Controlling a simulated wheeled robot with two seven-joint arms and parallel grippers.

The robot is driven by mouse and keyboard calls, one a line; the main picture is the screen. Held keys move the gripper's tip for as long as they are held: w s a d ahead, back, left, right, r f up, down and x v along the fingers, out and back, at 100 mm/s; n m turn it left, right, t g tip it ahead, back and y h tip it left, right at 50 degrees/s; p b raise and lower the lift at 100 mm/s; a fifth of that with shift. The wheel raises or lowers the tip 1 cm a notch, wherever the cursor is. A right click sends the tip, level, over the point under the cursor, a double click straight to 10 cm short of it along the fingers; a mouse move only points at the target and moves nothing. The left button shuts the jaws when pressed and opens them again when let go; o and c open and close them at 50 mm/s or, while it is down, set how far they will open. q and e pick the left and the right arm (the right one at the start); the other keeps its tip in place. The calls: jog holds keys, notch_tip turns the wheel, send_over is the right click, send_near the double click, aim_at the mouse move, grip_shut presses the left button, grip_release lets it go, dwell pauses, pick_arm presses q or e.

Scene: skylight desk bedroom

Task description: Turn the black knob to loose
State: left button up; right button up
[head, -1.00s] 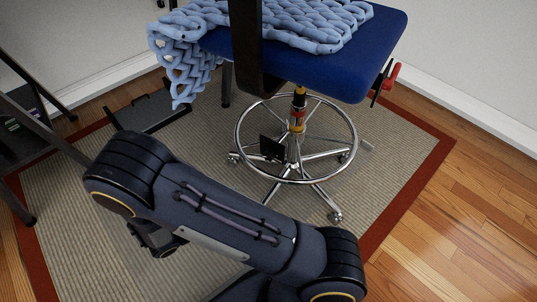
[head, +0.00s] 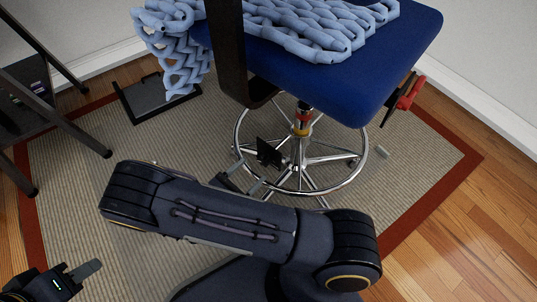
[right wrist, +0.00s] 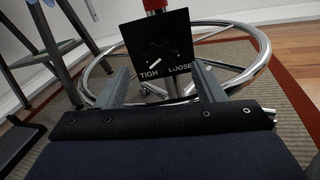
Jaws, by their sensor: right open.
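A black plate (head: 268,153) is fixed at the chair's column under the seat. In the right wrist view the plate (right wrist: 178,66) reads "TIGH" at lower left and "LOOSE" at lower right. The black knob (right wrist: 160,48) on it is hard to tell from the plate; a white mark points down-left towards "TIGH". My right gripper (right wrist: 161,84) is open and empty, one finger on each side of the plate's lower part in that view, apart from the knob. My left gripper (head: 88,272) shows only partly at lower left.
The blue chair seat (head: 400,45) with a light blue knitted blanket (head: 320,30) overhangs the plate. A chrome foot ring (head: 345,185) surrounds the column. A red-handled lever (head: 410,92) is at the seat's right. A dark shelf (head: 30,95) stands left; the rug (head: 80,160) is mostly clear.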

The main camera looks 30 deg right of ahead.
aim_at(261, 162)
jog(key=b+x, duration=0.1)
jog(key=x, duration=0.4)
jog(key=shift+d+f+b, duration=0.1)
jog(key=shift+d+b, duration=0.05)
jog(key=shift+b, duration=0.2)
jog(key=shift+w+d, duration=0.2)
jog(key=shift+d, duration=0.3)
jog(key=c, duration=1)
